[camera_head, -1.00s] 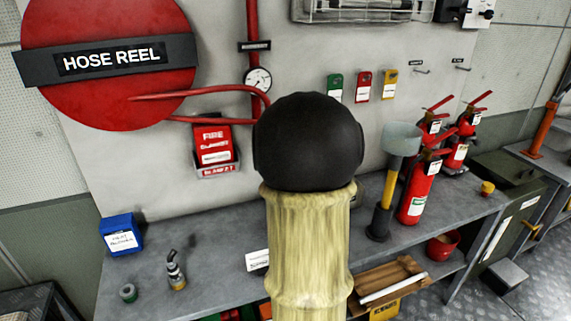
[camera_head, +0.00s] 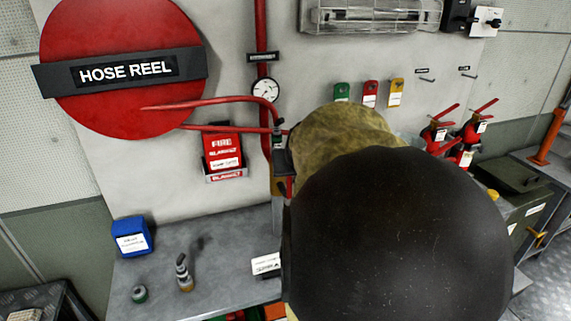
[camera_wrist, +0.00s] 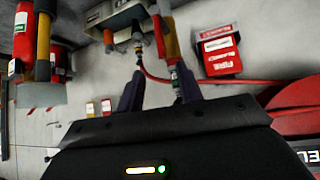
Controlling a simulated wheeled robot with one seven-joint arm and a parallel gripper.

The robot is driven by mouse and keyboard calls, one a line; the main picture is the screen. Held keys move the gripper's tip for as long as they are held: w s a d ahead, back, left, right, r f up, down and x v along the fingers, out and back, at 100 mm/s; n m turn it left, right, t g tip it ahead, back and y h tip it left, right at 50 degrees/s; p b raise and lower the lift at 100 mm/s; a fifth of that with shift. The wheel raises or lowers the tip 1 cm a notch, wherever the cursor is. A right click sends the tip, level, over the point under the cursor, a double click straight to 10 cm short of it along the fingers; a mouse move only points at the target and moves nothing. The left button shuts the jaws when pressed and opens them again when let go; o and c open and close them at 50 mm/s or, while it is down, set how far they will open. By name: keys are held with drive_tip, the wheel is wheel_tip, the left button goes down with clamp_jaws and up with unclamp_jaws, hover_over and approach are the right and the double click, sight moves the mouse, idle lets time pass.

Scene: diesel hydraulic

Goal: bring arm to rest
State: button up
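My arm fills the centre right of the head view, with a dark round joint in front of a yellowish link. My gripper (camera_wrist: 159,90) shows in the wrist view as two dark fingers standing apart, with no object clearly held between them. A red hose (camera_wrist: 152,76) curves beyond the fingers, and a fitting lies close to the right finger; I cannot tell if they touch. In the head view the gripper is mostly hidden behind my arm.
The hose reel (camera_head: 125,55) hangs at left beside a red fire box (camera_head: 224,152). A bench (camera_head: 215,245) below holds a blue box (camera_head: 131,237) and a small nozzle (camera_head: 183,272). Fire extinguishers (camera_head: 474,133) stand at right, partly hidden by my arm. The left bench top has free room.

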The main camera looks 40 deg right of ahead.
drive_tip(key=shift+w, duration=0.1)
idle(0.3)
drive_tip(key=w+a+f+n+g+y+p, duration=0.1)
drive_tip(key=a+f+y, duration=0.1)
drive_tip(key=a+f, duration=0.3)
drive_tip(key=w+a+f+n+g+y, duration=0.1)
drive_tip(key=a+f+n, duration=0.15)
drive_tip(key=a, duration=0.55)
drive_tip(key=s+a+f+n+g+y+p, duration=0.1)
drive_tip(key=s+a+f, duration=0.2)
drive_tip(key=a, duration=0.4)
drive_tip(key=s+a+f+n+g+y, duration=0.1)
drive_tip(key=s+a+f+n, duration=0.1)
drive_tip(key=a+f, duration=0.3)
drive_tip(key=shift+s+a+f+g+p, duration=0.4)
drive_tip(key=shift+s+a, duration=0.2)
drive_tip(key=shift+a, duration=0.4)
